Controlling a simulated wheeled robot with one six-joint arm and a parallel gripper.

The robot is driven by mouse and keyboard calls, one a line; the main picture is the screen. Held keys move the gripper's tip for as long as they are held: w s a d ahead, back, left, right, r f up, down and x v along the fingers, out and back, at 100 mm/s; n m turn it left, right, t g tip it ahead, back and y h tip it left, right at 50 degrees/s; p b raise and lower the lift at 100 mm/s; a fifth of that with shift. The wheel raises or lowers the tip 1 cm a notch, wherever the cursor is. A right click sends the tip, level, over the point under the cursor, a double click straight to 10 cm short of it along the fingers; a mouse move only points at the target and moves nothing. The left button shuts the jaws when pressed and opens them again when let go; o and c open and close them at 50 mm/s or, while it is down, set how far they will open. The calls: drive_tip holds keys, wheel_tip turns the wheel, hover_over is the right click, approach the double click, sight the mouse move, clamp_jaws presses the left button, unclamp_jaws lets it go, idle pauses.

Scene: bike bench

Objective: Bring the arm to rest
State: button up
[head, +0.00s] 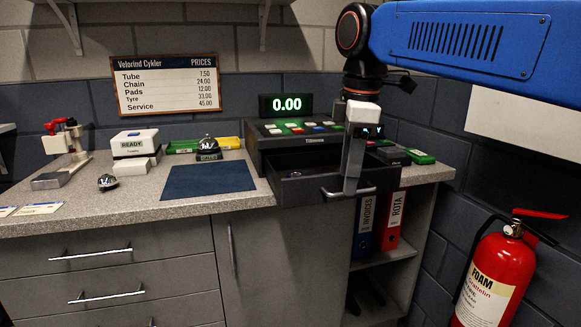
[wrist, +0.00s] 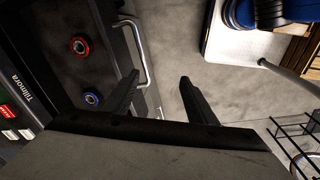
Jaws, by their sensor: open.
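My blue arm (head: 455,42) reaches in from the upper right of the head view. My gripper (head: 351,185) points down in front of the cash register's drawer, near its handle. In the wrist view my gripper (wrist: 160,92) shows two dark fingers spread apart with nothing between them. The open drawer (wrist: 62,55) lies left of the fingers there, with its metal handle (wrist: 138,55) close to the left finger. I cannot tell whether they touch. A red-ringed round piece (wrist: 79,45) and a blue-ringed one (wrist: 91,99) lie in the drawer.
The register (head: 290,136) stands on the counter (head: 125,205), its display (head: 285,105) reading 0.00. A blue mat (head: 207,181), bells and a READY box (head: 134,143) are left of it. Binders (head: 391,222) stand below; a red extinguisher (head: 492,275) is at the right.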

drive_tip(key=s+d+f+m+t, duration=0.1)
drive_tip(key=s+d+f+m, duration=0.4)
drive_tip(key=f, duration=0.4)
drive_tip(key=s+d+f+m+t, duration=0.1)
drive_tip(key=s+d+f+m, duration=0.5)
drive_tip(key=f, duration=0.3)
drive_tip(key=s+d+f+m+t, duration=0.1)
drive_tip(key=s+d+f+m, duration=0.5)
drive_tip(key=f, duration=0.2)
drive_tip(key=shift+s+d+f+t+h, duration=0.2)
drive_tip(key=shift+f+t+h, duration=0.1)
drive_tip(key=shift+f, duration=0.1)
